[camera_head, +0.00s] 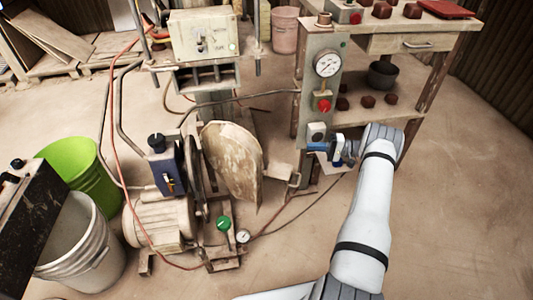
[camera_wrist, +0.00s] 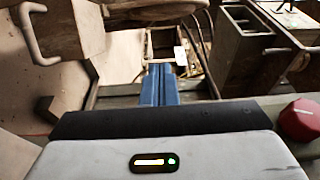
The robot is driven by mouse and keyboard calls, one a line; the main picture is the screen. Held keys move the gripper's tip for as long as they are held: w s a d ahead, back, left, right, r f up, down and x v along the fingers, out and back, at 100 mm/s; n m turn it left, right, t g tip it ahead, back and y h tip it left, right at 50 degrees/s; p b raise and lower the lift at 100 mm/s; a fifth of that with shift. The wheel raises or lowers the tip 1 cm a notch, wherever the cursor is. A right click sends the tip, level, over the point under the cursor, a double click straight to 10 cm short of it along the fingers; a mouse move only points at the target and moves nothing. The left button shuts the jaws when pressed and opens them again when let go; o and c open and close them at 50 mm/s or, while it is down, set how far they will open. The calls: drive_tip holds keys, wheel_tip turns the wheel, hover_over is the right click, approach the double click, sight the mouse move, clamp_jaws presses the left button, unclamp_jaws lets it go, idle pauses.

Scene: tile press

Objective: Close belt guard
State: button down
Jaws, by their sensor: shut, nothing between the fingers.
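The belt guard (camera_head: 232,165), a worn tan rounded panel, stands swung out to the right of the belt wheel (camera_head: 193,175) in the head view, leaving the wheel uncovered. A pale bar handle (camera_head: 295,181) shows right of the guard by a small block; a similar handle (camera_wrist: 38,35) is at upper left in the wrist view. Whether it joins the guard is unclear. My gripper (camera_head: 312,147) points left, right of the guard and apart from it, close by the control post. Its blue fingers (camera_wrist: 160,85) are together and empty.
The control post (camera_head: 318,100) with gauge and red knob stands close behind my gripper; a red knob (camera_wrist: 297,120) is at right in the wrist view. The motor (camera_head: 160,222), green bucket (camera_head: 78,170) and white bucket (camera_head: 85,255) are left. Floor at lower right is clear.

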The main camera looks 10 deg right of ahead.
drive_tip(key=a+b, duration=0.3)
drive_tip(key=a, duration=1.5)
drive_tip(key=shift+w+a+b, duration=0.2)
drive_tip(key=shift+w+b, duration=0.1)
drive_tip(key=shift+a, duration=0.1)
